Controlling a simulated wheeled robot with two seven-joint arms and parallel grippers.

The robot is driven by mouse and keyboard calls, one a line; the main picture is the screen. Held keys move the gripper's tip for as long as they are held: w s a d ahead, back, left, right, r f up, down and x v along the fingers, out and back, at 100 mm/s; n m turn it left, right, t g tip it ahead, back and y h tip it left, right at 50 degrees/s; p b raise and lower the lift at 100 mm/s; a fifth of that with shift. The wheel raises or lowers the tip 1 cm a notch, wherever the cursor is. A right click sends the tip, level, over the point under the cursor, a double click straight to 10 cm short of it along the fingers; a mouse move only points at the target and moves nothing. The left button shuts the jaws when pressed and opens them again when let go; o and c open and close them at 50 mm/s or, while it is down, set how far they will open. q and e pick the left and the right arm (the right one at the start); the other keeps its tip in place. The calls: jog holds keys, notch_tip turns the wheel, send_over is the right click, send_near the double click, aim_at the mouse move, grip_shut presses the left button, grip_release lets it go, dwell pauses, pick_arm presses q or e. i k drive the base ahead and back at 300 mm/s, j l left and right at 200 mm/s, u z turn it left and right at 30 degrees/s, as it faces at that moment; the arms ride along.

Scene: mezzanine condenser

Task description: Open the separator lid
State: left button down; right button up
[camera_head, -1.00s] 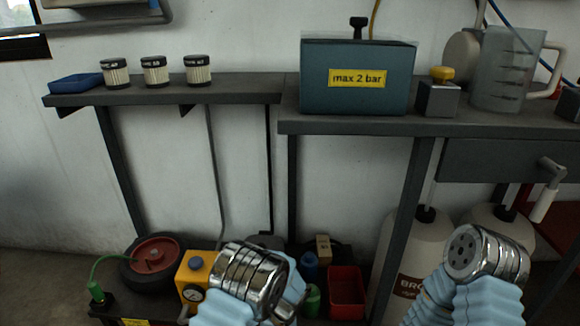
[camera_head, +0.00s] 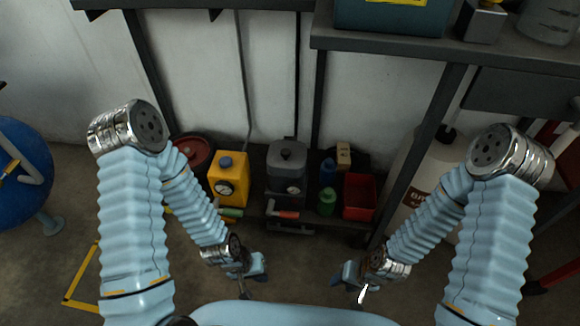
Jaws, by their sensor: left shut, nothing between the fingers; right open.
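A dark grey box-like unit (camera_head: 288,182) stands on the low shelf, with a lid (camera_head: 287,155) and a small black knob on top. The lid looks closed. A gauge and a red-handled lever (camera_head: 288,215) are on its front. No label confirms it as the separator. My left gripper (camera_head: 250,286) is shut and empty, below and left of the unit in the picture. My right gripper (camera_head: 348,284) is open and empty, below and right of it. Both are apart from the unit.
A yellow canister (camera_head: 228,180) stands left of the unit. Blue and green bottles (camera_head: 327,200) and a red bin (camera_head: 359,197) stand right. A blue tank (camera_head: 18,170) is far left.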

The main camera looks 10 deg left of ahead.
aim_at(285, 158)
jog(key=k+l, duration=0.1)
jog(key=k, duration=0.45)
jog(key=k+l, duration=0.1)
jog(key=k, duration=0.5)
